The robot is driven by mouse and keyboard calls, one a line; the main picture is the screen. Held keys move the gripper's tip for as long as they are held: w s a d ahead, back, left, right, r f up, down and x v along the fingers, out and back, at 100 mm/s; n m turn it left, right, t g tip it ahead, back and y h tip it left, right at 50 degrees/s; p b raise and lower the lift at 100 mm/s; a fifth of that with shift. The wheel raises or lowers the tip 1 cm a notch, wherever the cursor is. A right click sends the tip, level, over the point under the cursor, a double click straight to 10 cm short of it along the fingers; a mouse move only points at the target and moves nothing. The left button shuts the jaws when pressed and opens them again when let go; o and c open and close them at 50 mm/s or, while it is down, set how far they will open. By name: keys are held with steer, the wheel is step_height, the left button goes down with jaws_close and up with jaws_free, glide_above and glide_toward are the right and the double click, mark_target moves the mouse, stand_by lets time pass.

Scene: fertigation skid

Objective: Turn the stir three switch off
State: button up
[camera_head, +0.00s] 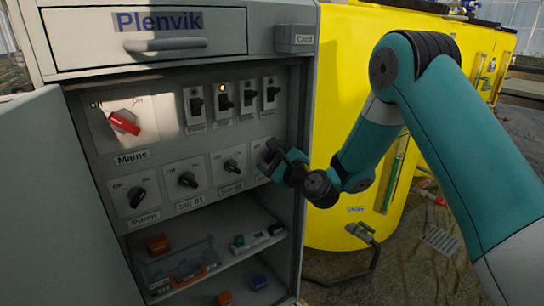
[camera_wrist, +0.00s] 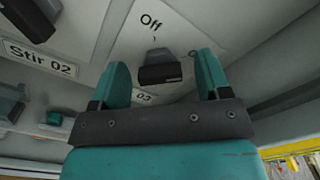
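The stir three switch (camera_wrist: 160,68) is a black knob on a pale plate, seen close in the wrist view. "Off" is printed above it, and a partly hidden "O" mark is to its right. The knob lies crosswise, with a small pale mark near its right end. A label ending in "03" is partly hidden below. My gripper (camera_wrist: 163,82) is open, with one teal finger on each side of the knob and gaps showing between. In the head view my gripper (camera_head: 285,158) is at the panel's right side and hides this switch.
The stir 02 switch (camera_head: 230,166), stir 01 switch (camera_head: 188,179) and pump switch (camera_head: 136,197) are to the left. The red mains switch (camera_head: 124,122) is above them. Several breakers (camera_head: 223,97) line the top. A shelf (camera_head: 215,270) with small parts is below. A yellow tank (camera_head: 345,75) stands right.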

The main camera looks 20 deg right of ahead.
steer(key=shift+a, duration=0.1)
steer(key=c, duration=0.9)
steer(key=shift+n, duration=0.3)
steer(key=n, duration=0.1)
steer(key=n+b, duration=0.1)
steer(key=n, duration=0.1)
steer(key=n+b, duration=0.1)
steer(key=shift+f, duration=0.25)
steer(key=n+b, duration=0.2)
steer(key=n, duration=0.3)
steer(key=shift+f+b, duration=0.15)
steer(key=shift+b, duration=0.25)
steer(key=n+b, duration=0.3)
steer(key=n, duration=0.1)
steer(key=shift+f, duration=0.1)
steer(key=shift+n+b, duration=1.55)
steer(key=shift+n, duration=0.55)
